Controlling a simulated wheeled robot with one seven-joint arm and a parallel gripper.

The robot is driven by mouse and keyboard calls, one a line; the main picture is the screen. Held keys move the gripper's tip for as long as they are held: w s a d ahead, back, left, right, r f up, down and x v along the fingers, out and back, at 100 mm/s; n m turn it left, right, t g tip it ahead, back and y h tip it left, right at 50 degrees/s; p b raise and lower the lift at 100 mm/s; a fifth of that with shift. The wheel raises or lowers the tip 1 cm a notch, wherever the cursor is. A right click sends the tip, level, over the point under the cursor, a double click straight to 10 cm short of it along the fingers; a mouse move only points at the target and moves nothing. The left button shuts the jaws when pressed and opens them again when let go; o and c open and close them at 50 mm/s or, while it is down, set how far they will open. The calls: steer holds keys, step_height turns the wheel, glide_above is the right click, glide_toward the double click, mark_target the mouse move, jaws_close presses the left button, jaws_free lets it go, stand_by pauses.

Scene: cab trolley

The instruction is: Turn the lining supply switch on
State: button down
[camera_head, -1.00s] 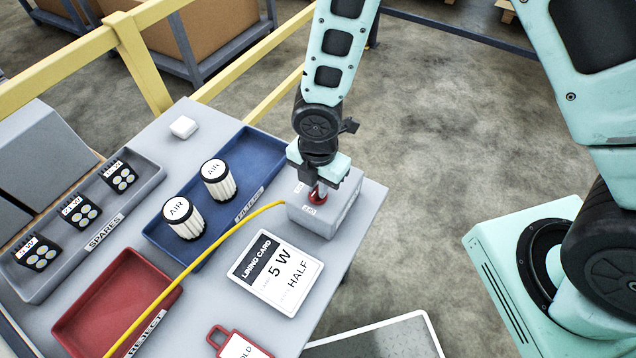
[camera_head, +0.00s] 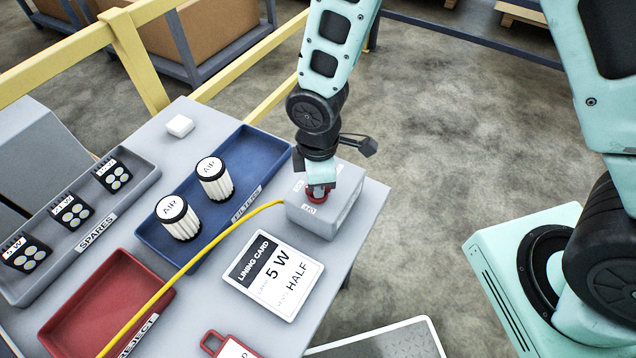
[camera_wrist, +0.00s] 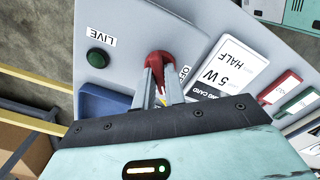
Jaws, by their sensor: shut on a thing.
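The lining supply switch is a red knob (camera_head: 318,193) on top of a grey box (camera_head: 335,215) at the table's right edge. The knob also shows in the wrist view (camera_wrist: 158,57), between my fingertips. My gripper (camera_head: 321,184) points down and is shut on the knob. In the wrist view my gripper (camera_wrist: 161,78) partly hides the knob, so its exact angle is hard to read. A label reading "OFF" (camera_wrist: 183,74) shows beside the fingers. A dark green lamp (camera_wrist: 97,58) sits by a "LIVE" label and does not look clearly lit.
A yellow cable (camera_head: 220,238) runs from the box across the table. A blue filter tray (camera_head: 262,150), grey spares tray (camera_head: 140,163) and red reject tray (camera_head: 60,325) stand left. A lining card (camera_head: 262,297) lies in front of the box. A yellow rail (camera_head: 230,70) runs behind.

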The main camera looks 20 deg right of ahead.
steer(key=m, duration=0.3)
steer(key=shift+m+b, duration=0.3)
steer(key=shift+b, duration=0.1)
steer(key=shift+m, duration=1.9)
steer(key=c, duration=1.5)
jaws_free()
steer(key=shift+o, duration=0.2)
steer(key=shift+r, duration=0.15)
step_height(320, 180, up, 17)
steer(key=b, duration=0.1)
steer(key=shift+r, duration=0.15)
steer(key=s+d+m, duration=0.1)
steer(key=s+d, duration=0.3)
steer(key=s, duration=1)
steer(key=shift+s+m+y, duration=0.15)
steer(key=shift+m+y, duration=0.15)
